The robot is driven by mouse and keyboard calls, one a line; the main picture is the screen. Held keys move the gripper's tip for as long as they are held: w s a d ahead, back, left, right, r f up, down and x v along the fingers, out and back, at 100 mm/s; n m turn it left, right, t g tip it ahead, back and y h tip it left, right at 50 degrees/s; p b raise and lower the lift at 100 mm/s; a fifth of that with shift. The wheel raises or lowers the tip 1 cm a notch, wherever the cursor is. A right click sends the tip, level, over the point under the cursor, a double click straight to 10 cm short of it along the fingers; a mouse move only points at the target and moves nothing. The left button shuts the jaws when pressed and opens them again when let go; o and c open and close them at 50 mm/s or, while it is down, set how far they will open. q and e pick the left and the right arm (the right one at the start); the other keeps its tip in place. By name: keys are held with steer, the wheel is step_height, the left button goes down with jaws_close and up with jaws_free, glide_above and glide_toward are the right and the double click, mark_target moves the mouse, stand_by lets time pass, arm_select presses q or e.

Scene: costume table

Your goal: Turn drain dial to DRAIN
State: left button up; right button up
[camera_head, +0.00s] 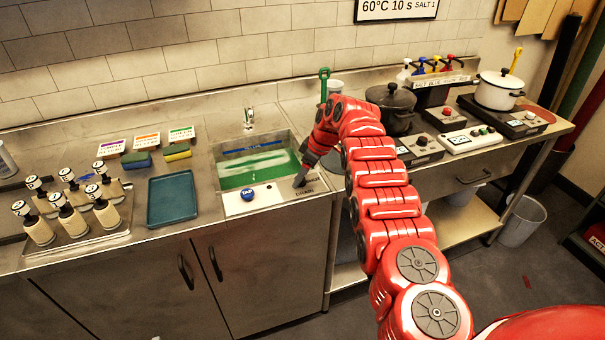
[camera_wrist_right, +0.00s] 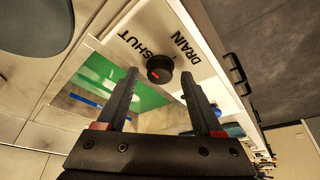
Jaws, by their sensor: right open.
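The drain dial (camera_wrist_right: 160,69) is a small round black knob with a red mark on its face. It sits on a pale plate (camera_wrist_right: 205,85) lettered SHUT (camera_wrist_right: 137,42) and DRAIN (camera_wrist_right: 183,48). The red mark is on the dial's left side in the wrist view, not towards DRAIN. My right gripper (camera_head: 300,181) is open at the sink's front right corner, its fingers either side of the dial in the wrist view; I cannot tell whether they touch it. In the head view the gripper hides the dial. My left gripper is not in view.
The sink (camera_head: 253,165) holds green liquid. A blue TAP knob (camera_head: 247,194) is on the plate at its front left. A teal tray (camera_head: 173,199) and bottles (camera_head: 72,192) stand left. A dark pot (camera_head: 391,105) stands behind my right arm.

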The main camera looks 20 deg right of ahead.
steer(key=shift+f, duration=0.1)
jaws_close()
stand_by(0.4)
